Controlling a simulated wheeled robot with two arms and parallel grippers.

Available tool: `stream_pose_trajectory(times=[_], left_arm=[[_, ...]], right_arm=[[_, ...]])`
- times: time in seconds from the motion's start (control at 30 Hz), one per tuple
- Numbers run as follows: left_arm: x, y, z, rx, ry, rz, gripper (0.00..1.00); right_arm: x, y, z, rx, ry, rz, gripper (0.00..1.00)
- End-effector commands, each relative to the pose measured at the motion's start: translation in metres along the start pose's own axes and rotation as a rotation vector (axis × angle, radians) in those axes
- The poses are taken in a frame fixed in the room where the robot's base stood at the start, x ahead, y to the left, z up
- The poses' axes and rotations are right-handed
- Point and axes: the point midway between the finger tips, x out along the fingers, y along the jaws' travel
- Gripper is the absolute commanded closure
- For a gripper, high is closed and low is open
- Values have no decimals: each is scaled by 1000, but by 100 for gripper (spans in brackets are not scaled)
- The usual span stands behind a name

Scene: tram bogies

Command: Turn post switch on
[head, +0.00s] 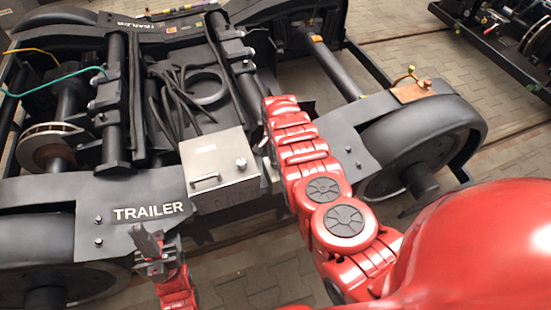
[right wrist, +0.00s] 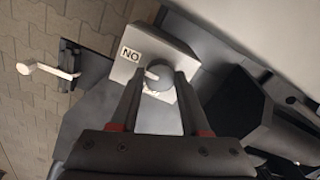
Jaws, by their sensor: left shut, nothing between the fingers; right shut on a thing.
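In the right wrist view, the post switch (right wrist: 178,46) is a light grey box with a dark round knob (right wrist: 159,80). A pale pointer mark shows on the knob's left part. A second label below the knob is mostly covered and unreadable. My right gripper (right wrist: 160,84) is shut on the knob, one finger on each side. In the head view my right arm reaches up the middle and its gripper cannot be made out. My left gripper (head: 148,241) is shut and empty above the "TRAILER" plate's lower edge.
A silver box (head: 220,162) with a handle and a small round knob sits left of my right arm. Bogie frames, wheels (head: 425,140) and cables (head: 172,105) surround it. In the right wrist view a white lever (right wrist: 40,69) stands at left. Paved floor (head: 250,285) shows in front.

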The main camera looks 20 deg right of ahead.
Motion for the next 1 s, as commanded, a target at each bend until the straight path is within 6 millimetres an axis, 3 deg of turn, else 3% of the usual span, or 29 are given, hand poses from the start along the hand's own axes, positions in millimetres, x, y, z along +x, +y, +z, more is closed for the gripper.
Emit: stream_pose_trajectory(times=[0.1,0.13,0.3,0.67,1.0], left_arm=[[0,0,0,0,0,0,100],[0,0,0,0,0,0,100],[0,0,0,0,0,0,100],[2,0,0,0,0,0,100],[12,-1,-2,0,0,0,100]], right_arm=[[0,0,0,1,0,-1,100],[0,0,0,2,0,-1,50],[0,0,0,1,0,-1,24],[-5,-1,0,-1,1,-1,24],[-52,-2,0,2,1,-4,24]])
